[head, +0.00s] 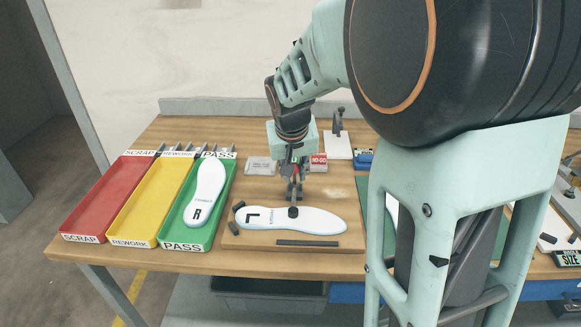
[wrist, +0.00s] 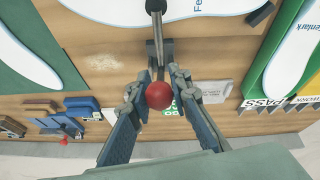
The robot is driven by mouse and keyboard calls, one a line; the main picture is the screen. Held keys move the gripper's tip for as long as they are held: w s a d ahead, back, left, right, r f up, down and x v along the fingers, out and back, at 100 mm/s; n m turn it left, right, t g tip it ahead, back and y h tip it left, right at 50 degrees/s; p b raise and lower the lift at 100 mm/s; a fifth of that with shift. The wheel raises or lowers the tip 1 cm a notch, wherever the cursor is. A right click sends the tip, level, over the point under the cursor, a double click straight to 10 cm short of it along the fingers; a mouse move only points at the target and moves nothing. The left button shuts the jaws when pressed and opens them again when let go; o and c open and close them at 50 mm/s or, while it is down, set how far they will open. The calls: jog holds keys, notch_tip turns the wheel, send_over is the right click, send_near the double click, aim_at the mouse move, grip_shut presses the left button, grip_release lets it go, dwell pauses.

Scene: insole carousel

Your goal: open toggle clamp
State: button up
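The toggle clamp stands on a wooden fixture board (head: 240,240), its black pressing tip (head: 293,212) on the white insole marked L (head: 322,222). In the wrist view, the clamp's red ball knob (wrist: 159,95) sits between the fingers of my gripper (wrist: 162,72), with the metal handle (wrist: 156,35) beyond it. The fingers are close on both sides of the knob and handle. Whether they touch is not clear. In the head view, my gripper (head: 293,172) is above the clamp and hides part of it.
Red (head: 92,212), yellow (head: 142,212) and green (head: 219,222) trays stand left; the green one holds an insole marked R (head: 204,195). A NO-GO block (head: 319,160) and a gauge stand (head: 338,135) are behind. My arm hides the right-middle of the table.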

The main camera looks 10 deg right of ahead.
grip_shut()
